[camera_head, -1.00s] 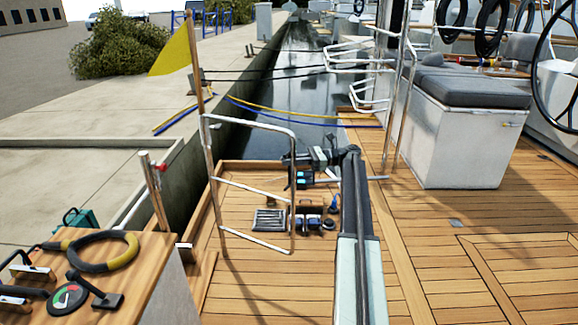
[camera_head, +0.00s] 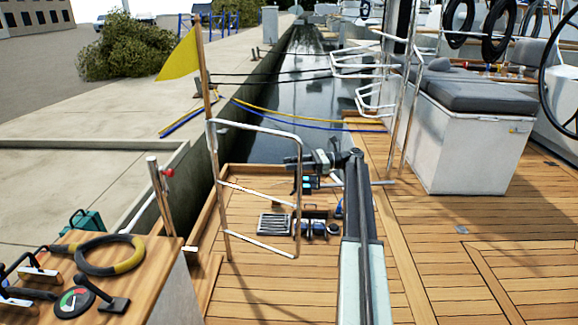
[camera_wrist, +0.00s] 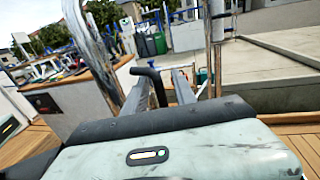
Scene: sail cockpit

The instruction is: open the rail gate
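The rail gate (camera_head: 252,128) is a pale tubular metal frame with a top, middle and lower bar. It stands upright over the wooden deck, its left side beside the post with the yellow flag (camera_head: 179,58). My gripper (camera_head: 294,162) is at the far end of my arm, by the gate's right upright in the head view. Contact cannot be made out. In the wrist view two grey fingers of my gripper (camera_wrist: 160,90) stand apart, with a black bent bar (camera_wrist: 150,74) seen between them. Shiny tubes (camera_wrist: 93,52) rise beyond; which is the gate's is unclear.
A short post with a red knob (camera_head: 167,172) stands left of the gate. A wooden console (camera_head: 140,270) with a hose ring is at lower left. Tools (camera_head: 275,224) lie on the deck behind the gate. A cushioned white box (camera_head: 465,150) stands right. Deck at lower right is clear.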

